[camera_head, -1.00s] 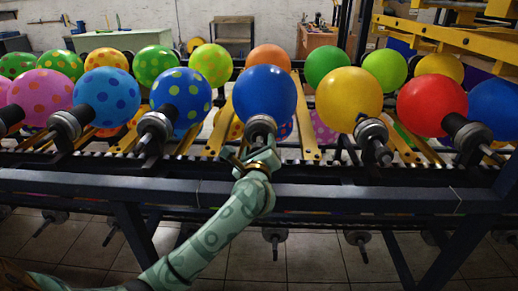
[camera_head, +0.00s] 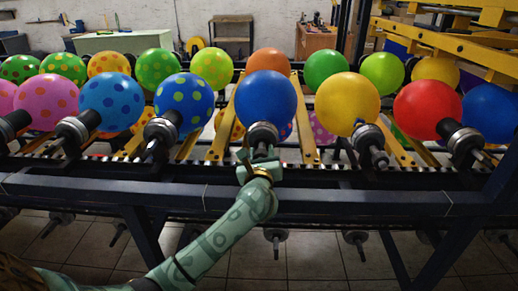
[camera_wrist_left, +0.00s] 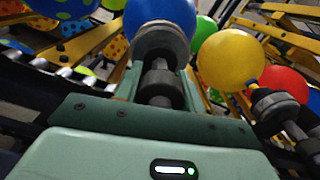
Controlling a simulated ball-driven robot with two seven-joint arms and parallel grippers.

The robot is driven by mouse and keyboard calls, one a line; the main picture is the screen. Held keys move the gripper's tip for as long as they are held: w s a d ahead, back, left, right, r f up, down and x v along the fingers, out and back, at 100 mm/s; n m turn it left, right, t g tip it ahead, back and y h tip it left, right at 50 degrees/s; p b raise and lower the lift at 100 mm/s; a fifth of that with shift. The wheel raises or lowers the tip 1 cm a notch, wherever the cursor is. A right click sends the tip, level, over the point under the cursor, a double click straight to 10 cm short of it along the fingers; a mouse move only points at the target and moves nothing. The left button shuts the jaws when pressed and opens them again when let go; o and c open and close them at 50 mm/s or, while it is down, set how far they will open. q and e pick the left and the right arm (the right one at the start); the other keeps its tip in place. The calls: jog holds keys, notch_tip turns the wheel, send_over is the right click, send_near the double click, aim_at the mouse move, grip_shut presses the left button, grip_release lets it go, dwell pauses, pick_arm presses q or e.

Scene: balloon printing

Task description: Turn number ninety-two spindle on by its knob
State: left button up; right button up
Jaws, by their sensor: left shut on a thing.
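A plain blue balloon (camera_head: 266,97) sits on a dark spindle (camera_head: 262,133) in the front row, at the middle of the head view. My left gripper (camera_head: 259,158) is at the near end of this spindle, shut on its knob. In the left wrist view the dark knob (camera_wrist_left: 161,85) stands between the green fingers, with the grey spindle collar (camera_wrist_left: 161,42) and blue balloon (camera_wrist_left: 162,12) beyond it. The fingertips are partly hidden. No spindle number is readable. My right gripper is not in view.
Neighbouring spindles carry a blue spotted balloon (camera_head: 184,101) on the left and a yellow balloon (camera_head: 347,103) on the right, close to my gripper. A dark blue rail (camera_head: 370,201) runs across below. More spindles hang underneath. A yellow frame (camera_head: 440,42) stands at the upper right.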

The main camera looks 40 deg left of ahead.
pick_arm(q)
jog(key=m+p, duration=0.5)
jog(key=m, duration=0.1)
jog(key=shift+r, duration=0.2)
jog(key=m+p, duration=0.3)
jog(key=m, duration=0.1)
jog(key=shift+d+f, duration=0.1)
jog(key=shift+f, duration=0.05)
jog(key=shift+f+m+p, duration=0.1)
jog(key=shift+m+p, duration=0.55)
jog(key=shift+m, duration=0.35)
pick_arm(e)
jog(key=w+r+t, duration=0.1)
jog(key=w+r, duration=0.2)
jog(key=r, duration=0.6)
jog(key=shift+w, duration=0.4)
pick_arm(q)
jog(key=shift+f, duration=0.1)
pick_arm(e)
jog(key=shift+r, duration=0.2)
